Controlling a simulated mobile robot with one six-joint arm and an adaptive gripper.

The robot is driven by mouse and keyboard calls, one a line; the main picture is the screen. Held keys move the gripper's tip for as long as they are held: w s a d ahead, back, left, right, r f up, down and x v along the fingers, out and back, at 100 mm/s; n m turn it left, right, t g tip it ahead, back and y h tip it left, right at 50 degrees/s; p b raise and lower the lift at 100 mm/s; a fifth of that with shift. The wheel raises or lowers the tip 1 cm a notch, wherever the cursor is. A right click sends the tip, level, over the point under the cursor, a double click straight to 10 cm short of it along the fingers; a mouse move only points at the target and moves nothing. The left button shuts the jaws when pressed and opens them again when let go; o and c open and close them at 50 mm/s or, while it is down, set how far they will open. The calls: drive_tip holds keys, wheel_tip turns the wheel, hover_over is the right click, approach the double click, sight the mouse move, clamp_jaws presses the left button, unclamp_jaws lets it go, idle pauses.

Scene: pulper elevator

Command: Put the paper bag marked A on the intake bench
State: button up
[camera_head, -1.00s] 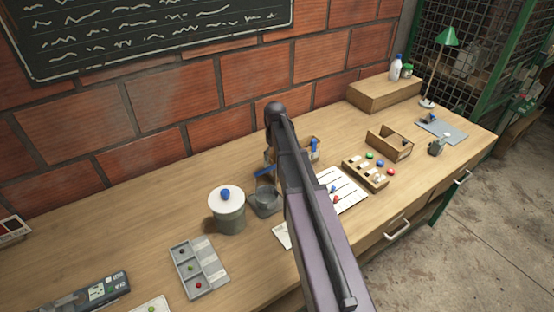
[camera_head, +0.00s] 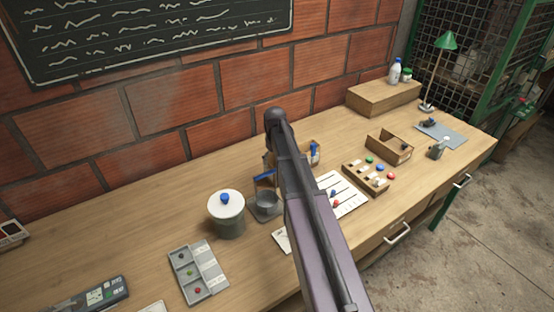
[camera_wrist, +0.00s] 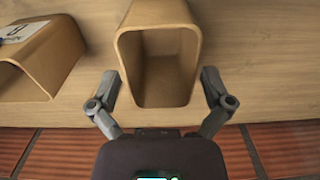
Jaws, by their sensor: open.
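In the wrist view, my gripper (camera_wrist: 159,78) is open, with one finger on each side of a brown paper bag (camera_wrist: 160,55). The bag's open mouth faces the camera and its inside looks empty. No letter shows on it. I cannot tell which bag is A or which surface is the intake bench.
A wooden workbench (camera_head: 150,220) runs along a brick wall. Floor (camera_head: 470,240) is clear at right.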

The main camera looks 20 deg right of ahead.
wheel_tip(320, 180, up, 12)
drive_tip(key=p, duration=1.1)
drive_tip(key=shift+p, duration=0.35)
idle(0.4)
drive_tip(key=s+a+m, duration=0.1)
drive_tip(key=s+a, duration=0.6)
drive_tip(key=s, duration=0.4)
drive_tip(key=s+a+m, duration=0.1)
drive_tip(key=s+a, duration=0.6)
drive_tip(key=s, duration=0.3)
drive_tip(key=shift+s+a, duration=0.15)
drive_tip(key=shift+s, duration=0.25)
drive_tip(key=c, duration=0.6)
drive_tip(key=shift+a, duration=0.1)
